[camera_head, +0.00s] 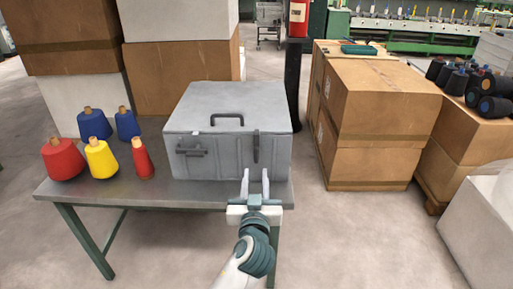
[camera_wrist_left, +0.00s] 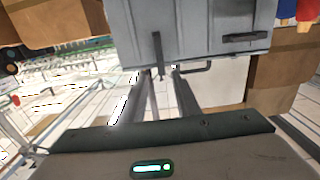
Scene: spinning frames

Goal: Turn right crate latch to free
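A grey crate (camera_head: 228,103) with a closed lid sits on the table. Its right latch (camera_head: 256,147) is a dark bar standing vertical on the front face. The left latch (camera_head: 191,151) lies horizontal. My left gripper (camera_head: 255,182) is open and empty, its two pale fingers pointing at the crate front, just below the right latch in the head view. In the left wrist view the crate appears upside down, and the right latch (camera_wrist_left: 157,52) lines up with the gap between the fingers (camera_wrist_left: 157,84). I see no contact. My right gripper is not in view.
The grey table (camera_head: 120,194) carries several yarn cones (camera_head: 101,158) left of the crate. Cardboard boxes (camera_head: 381,110) stand to the right and others behind (camera_head: 187,78). A dark post (camera_head: 293,85) stands behind the crate. The floor in front is clear.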

